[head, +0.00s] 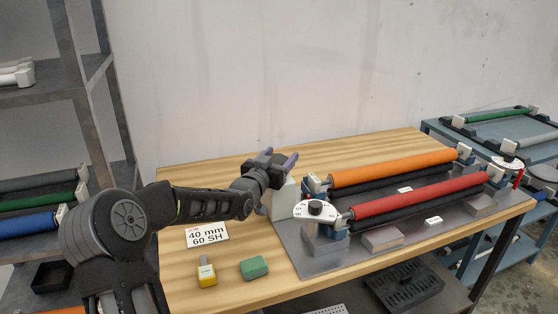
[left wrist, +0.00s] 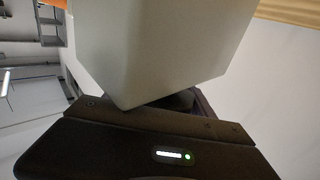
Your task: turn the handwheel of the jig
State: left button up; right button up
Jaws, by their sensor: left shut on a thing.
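The jig (head: 335,262) is a grey plate on the wooden table, carrying an orange roller (head: 395,168) and a red roller (head: 420,195) above dark ones. A pale block (head: 284,198) stands at the jig's left end; it fills the upper middle of the left wrist view (left wrist: 160,45). My left gripper (head: 278,158) is at the top left of this block, its purple fingertips pointing up and right. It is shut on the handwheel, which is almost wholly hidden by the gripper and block. My right gripper is not in view.
A sign reading 40 mm 60 SH (head: 207,235), a yellow block (head: 206,272) and a green block (head: 254,267) lie on the near left of the table (head: 190,170). Shelves with rollers (head: 40,200) stand at left, a blue rack (head: 480,135) at right.

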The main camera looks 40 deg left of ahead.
pick_arm(q)
jog(key=o, duration=1.4)
jog(key=s, duration=0.2)
jog(key=s+d, duration=0.1)
jog(key=s, duration=0.4)
jog(key=shift+s+d, duration=0.25)
jog(key=shift+s, duration=0.15)
